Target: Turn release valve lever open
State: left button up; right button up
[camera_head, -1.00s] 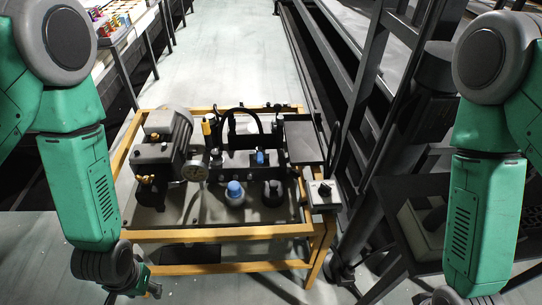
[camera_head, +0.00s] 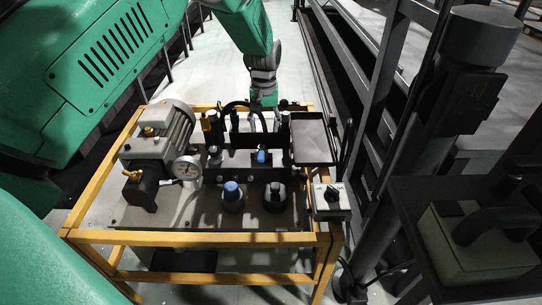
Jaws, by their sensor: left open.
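A hydraulic unit stands in a yellow frame (camera_head: 200,238), with a motor (camera_head: 158,143), a round gauge (camera_head: 187,168) and a valve block topped by a small blue part (camera_head: 262,157). A black curved hose or handle arches at the back of the unit. I cannot tell which part is the release valve lever. My left gripper (camera_head: 266,112) points down at the back of the unit, behind the blue part, close to the black arch. It is open; its fingertips are small and partly hidden, and I cannot tell whether they touch anything. My right gripper is out of view.
A blue-capped fitting (camera_head: 232,192) and a black knob (camera_head: 275,192) stand at the unit's front. A switch box (camera_head: 331,198) sits at its right corner, below a dark flat plate (camera_head: 313,140). Dark steel posts (camera_head: 400,150) crowd the right.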

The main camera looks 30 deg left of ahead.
pick_arm(q)
send_over(259, 154)
jog(key=d, duration=0.2)
notch_tip(259, 154, down, 5)
jog(key=shift+r+b, duration=0.15)
jog(key=shift+b, duration=0.3)
jog(key=a+f, duration=0.1)
jog(key=f, duration=0.1)
jog(key=f+b, duration=0.1)
jog(key=f, duration=0.1)
jog(key=a+f, duration=0.1)
jog(key=f, duration=0.1)
jog(key=shift+a+f, duration=0.3)
jog(key=shift+d+f, duration=0.2)
jog(key=shift+w+d, duration=0.1)
jog(key=shift+d, duration=0.3)
jog(key=shift+d+r, duration=0.15)
jog(key=shift+d, duration=0.35)
jog(key=shift+a+f, duration=0.25)
jog(key=shift+a, duration=0.35)
grip_shut()
jog(key=shift+a, duration=0.25)
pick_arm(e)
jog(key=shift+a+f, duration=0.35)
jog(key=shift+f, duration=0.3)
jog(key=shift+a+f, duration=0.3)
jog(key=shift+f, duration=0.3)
